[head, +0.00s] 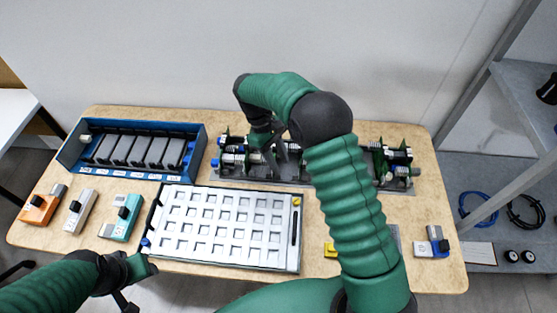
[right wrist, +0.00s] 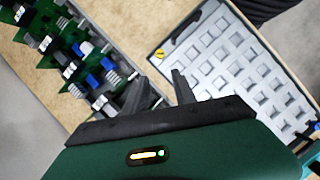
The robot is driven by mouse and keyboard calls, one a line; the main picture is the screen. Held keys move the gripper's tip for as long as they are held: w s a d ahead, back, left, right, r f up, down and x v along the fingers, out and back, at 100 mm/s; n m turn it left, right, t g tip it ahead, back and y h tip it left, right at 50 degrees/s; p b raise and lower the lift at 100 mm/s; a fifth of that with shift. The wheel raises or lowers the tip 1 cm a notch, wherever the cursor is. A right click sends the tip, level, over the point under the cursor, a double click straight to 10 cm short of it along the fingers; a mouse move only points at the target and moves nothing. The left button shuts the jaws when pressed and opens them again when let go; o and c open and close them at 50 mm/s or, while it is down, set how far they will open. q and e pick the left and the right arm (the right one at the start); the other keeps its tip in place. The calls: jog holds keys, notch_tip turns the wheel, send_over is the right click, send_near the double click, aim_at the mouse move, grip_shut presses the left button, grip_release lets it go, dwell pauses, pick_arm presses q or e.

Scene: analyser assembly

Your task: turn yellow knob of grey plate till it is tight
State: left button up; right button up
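The grey plate (head: 222,263), with rows of square recesses, lies at the front middle of the table. Its yellow knob (head: 297,201) is at the far right corner, and it also shows in the right wrist view (right wrist: 161,54). A blue knob (head: 146,243) is at the near left corner. My right gripper (right wrist: 160,90) is open and empty, its two fingers apart, pointing between the plate and the green-board assembly; it does not touch the yellow knob. In the head view it hangs over the assembly (head: 276,157). My left gripper (head: 128,290) is left of the plate, its fingers unclear.
The assembly (head: 235,183) with green boards stands behind the plate. A blue rack (head: 75,150) with dark modules is at back left. Orange (head: 38,207), white (head: 78,213) and teal (head: 122,220) modules lie at left. A yellow piece (head: 330,250) is partly hidden by my right arm.

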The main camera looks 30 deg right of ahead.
jog(key=s+d+m+t+y+p, duration=0.1)
jog(key=s+d+m+t+y, duration=0.3)
jog(key=m, duration=0.9)
jog(key=s+d+m+t+y, duration=0.1)
jog(key=s+d+m+y, duration=0.25)
jog(key=d+m, duration=0.6)
jog(key=m+h, duration=0.1)
jog(key=m, duration=0.2)
send_near(296, 200)
jog(key=x, duration=0.2)
jog(key=shift+n, duration=0.25)
jog(key=x, duration=0.6)
jog(key=shift+s+d+p, duration=0.15)
jog(key=shift+p, duration=0.25)
jog(key=shift+f, duration=0.35)
jog(key=shift+a+r, duration=0.1)
jog(key=shift+a, duration=0.15)
